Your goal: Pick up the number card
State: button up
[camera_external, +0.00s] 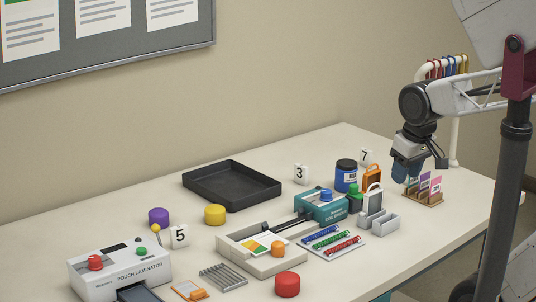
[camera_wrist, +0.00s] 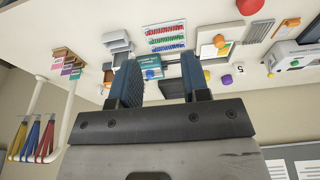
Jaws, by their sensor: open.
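Three white number cards stand on the table in the external view. The card with 5 (camera_external: 180,237) is at the left, beside the purple and yellow discs. The card with 3 (camera_external: 301,174) stands right of the black tray. The card with 7 (camera_external: 366,157) is at the back right, partly hidden behind an orange item. The 5 card also shows upside down in the wrist view (camera_wrist: 268,64). My gripper (camera_external: 405,170) hangs above the right end of the table, near the wooden rack. In the wrist view its blue fingers (camera_wrist: 160,72) are apart, with nothing held between them.
The wooden rack (camera_external: 424,200) holds several coloured cards. A laminator (camera_external: 118,268), a black tray (camera_external: 232,185), a teal device (camera_external: 321,207), a blue jar (camera_external: 346,176) and grey bins (camera_external: 385,219) crowd the table. A white hook stand (camera_external: 455,130) rises behind my gripper.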

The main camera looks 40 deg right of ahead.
jog(key=shift+o, duration=0.3)
jog(key=shift+w, duration=0.1)
jog(key=n+g, duration=0.3)
jog(key=n, duration=1.3)
send_over(178, 227)
jog(key=f, duration=1.7)
jog(key=shift+d+f, duration=0.2)
jog(key=shift+f, duration=0.15)
jog(key=shift+w+a+f+n, duration=0.15)
jog(key=shift+n, duration=0.15)
